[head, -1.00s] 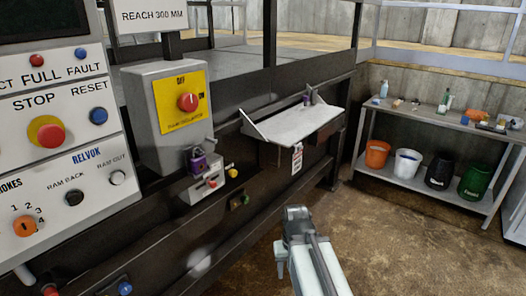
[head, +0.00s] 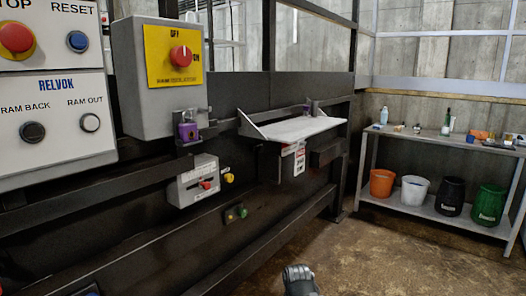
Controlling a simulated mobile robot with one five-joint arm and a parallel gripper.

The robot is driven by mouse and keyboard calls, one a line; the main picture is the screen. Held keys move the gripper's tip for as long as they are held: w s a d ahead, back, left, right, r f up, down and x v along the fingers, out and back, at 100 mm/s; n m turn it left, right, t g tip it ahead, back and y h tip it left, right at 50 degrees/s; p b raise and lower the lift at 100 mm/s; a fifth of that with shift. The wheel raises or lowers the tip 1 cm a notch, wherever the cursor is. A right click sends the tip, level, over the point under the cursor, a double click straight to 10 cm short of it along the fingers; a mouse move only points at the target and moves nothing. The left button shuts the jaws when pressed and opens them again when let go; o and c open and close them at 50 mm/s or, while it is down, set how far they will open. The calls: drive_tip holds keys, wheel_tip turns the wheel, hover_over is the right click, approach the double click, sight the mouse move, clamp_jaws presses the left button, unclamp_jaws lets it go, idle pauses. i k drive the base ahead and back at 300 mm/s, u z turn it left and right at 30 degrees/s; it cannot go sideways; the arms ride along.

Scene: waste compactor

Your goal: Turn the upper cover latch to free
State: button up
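I cannot single out the upper cover latch with certainty. A pale flat cover (head: 300,129) sticks out from the dark machine side on a bracket, with a small purple part (head: 307,106) at its back edge. Left of it, a light grey block (head: 183,190) carries a red knob (head: 206,185), with a yellow knob (head: 229,178) beside it. My gripper (head: 299,280) end of the arm shows only as a grey rounded piece at the bottom edge, well below and apart from these. Its fingers cannot be made out.
A grey isolator box (head: 150,115) with a red rotary knob (head: 181,57) hangs above a purple padlock (head: 187,131). A control panel (head: 60,145) is at left. A shelf bench (head: 440,215) with buckets stands at right. The floor (head: 400,260) between is clear.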

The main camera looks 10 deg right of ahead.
sight(260, 147)
drive_tip(key=k, duration=1.15)
drive_tip(key=z, duration=0.5)
drive_tip(key=i, duration=2.15)
drive_tip(key=u, duration=0.7)
drive_tip(key=k, duration=0.75)
drive_tip(key=u, duration=0.15)
drive_tip(key=i, duration=0.8)
